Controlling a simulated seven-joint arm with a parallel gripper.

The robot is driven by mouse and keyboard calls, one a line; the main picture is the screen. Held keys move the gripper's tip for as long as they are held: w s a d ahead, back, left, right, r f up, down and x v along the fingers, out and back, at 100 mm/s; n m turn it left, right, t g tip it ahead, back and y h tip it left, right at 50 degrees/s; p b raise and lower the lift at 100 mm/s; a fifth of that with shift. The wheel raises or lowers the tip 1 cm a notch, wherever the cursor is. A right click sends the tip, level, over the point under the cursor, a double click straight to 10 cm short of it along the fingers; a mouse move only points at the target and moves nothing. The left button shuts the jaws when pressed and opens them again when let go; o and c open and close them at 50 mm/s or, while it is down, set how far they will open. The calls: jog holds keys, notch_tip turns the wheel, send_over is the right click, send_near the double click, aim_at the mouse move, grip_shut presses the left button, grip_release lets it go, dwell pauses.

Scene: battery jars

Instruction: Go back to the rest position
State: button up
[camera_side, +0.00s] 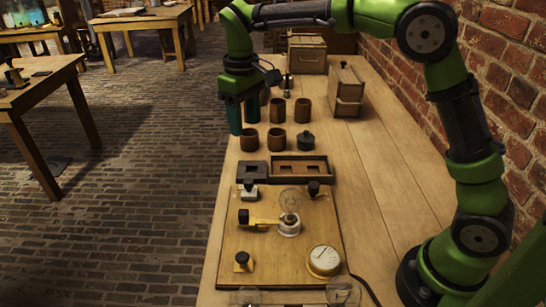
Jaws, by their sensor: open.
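My gripper (243,120) hangs pointing down near the left edge of the long wooden table, with its two teal fingers apart. I see nothing held between them. Several brown battery jars stand upright beside and in front of it, including a back jar (302,110) and a front jar (249,141). A dark jar with a knobbed top (305,141) stands at the right end of the front row. The fingers overlap the area just left of the back jars, and I cannot tell their exact height above the table.
A wooden board (285,240) carries a bulb (290,203), a brass switch (262,219) and a round gauge (324,260). A dark tray (298,167) lies behind it. Wooden boxes (307,55) (345,90) stand farther back. A brick wall (500,60) borders the right; the table's right side is clear.

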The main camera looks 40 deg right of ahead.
jog(key=s+d+r+m+t+y, duration=0.1)
jog(key=s+d+m+t, duration=0.2)
jog(key=s, duration=0.8)
jog(key=s+d+r+m+t+y, duration=0.1)
jog(key=s+d+m+t, duration=0.2)
jog(key=s, duration=0.9)
jog(key=shift+s+t, duration=0.15)
jog(key=shift+t, duration=0.45)
